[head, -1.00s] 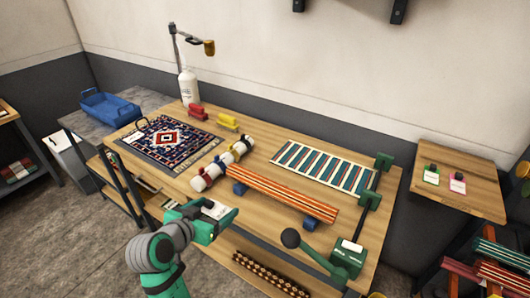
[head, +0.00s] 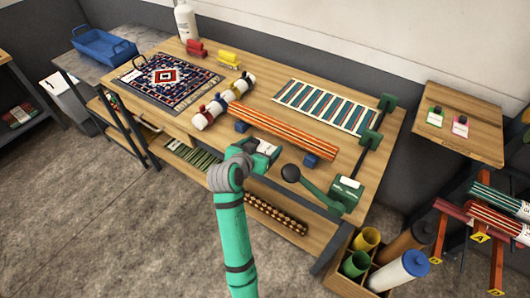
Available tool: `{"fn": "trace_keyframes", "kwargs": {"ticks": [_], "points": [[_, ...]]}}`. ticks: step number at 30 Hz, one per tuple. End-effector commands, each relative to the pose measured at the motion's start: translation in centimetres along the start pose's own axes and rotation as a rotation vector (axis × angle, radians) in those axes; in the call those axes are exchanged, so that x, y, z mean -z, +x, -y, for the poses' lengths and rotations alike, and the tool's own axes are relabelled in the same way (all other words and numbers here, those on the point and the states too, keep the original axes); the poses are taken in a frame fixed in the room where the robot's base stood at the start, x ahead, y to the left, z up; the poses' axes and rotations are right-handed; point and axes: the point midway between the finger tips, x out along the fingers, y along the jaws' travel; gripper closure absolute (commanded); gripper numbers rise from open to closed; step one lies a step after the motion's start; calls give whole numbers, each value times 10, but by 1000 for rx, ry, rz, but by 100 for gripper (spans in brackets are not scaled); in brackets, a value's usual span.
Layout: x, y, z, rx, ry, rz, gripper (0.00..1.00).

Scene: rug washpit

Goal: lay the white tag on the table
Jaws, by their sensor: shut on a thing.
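My gripper (head: 262,150), at the end of the green arm, is over the front edge of the wooden table (head: 180,125), near the striped orange roll. It is shut on the white tag (head: 268,147), which shows as a small pale patch at the fingers. The fingers hide part of the tag. I cannot tell how high the tag is above the tabletop.
A patterned rug (head: 165,85), white rolls (head: 205,118), an orange striped roll (head: 285,132) and a teal striped rug (head: 327,107) lie on the table. A green lever device (head: 345,195) stands at the front right. A side table (head: 460,110) holds two other tags.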

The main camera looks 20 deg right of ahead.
Motion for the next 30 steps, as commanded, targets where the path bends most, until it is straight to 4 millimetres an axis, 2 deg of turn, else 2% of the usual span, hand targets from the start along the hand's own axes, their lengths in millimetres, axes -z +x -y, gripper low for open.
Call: {"fn": "trace_keyframes", "kwargs": {"ticks": [7,13,25,26,27,30], "points": [[-9,15,-8,-2,0,3,42],[-33,27,-7,-1,-1,2,42],[-37,29,-6,0,0,1,42],[-36,29,-6,0,0,0,14],[-36,29,-6,0,0,0,5],[-36,29,-6,0,0,0,2]]}}
